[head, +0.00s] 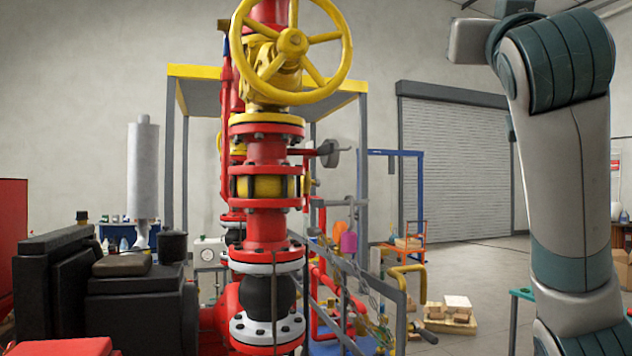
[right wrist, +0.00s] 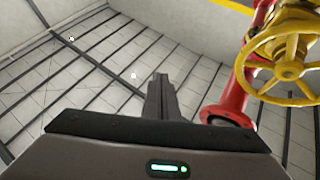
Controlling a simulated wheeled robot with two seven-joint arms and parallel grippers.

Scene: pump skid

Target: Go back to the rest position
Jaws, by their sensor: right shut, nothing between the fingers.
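My right arm (head: 565,170) rises along the right side of the head view, bent at the top. Its gripper is outside the head view. In the right wrist view my right gripper (right wrist: 162,85) points up toward the ceiling. Its fingers are together and hold nothing. The yellow handwheel (head: 291,42) sits on the red pipe stack in the head view, left of my right arm and apart from it. The handwheel also shows in the right wrist view (right wrist: 285,50), to the right of the fingers and not touching them. My left gripper is not in view.
The red flanged pipe stack (head: 265,220) stands in the middle, with a black motor (head: 130,300) to its left. A grey rail (head: 330,315) is to its right. A wooden pallet with blocks (head: 450,315) lies on the floor. Open floor shows before the roller shutter (head: 455,150).

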